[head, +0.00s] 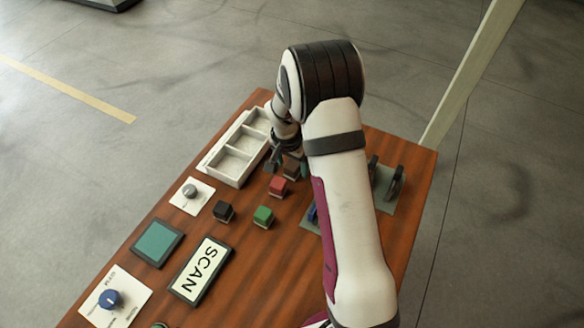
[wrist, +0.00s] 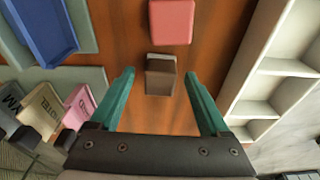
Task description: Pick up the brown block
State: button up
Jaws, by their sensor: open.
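The brown block (wrist: 160,78) sits on the wooden table in the wrist view, between and just ahead of my open fingertips. In the head view the brown block (head: 291,169) is partly hidden by my gripper. My gripper (head: 275,160) is open and empty, and its two teal fingers also show in the wrist view (wrist: 160,82). I cannot tell how far above the block the fingertips are.
A red block (wrist: 171,22) lies close to the brown one. Green (head: 263,216) and black (head: 223,211) blocks stand nearby. A white compartment tray (head: 213,160) is beside the gripper.

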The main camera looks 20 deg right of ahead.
jog(key=shift+w+f, duration=0.1)
jog(key=shift+f, duration=0.55)
grip_shut()
jog(key=shift+r, duration=0.15)
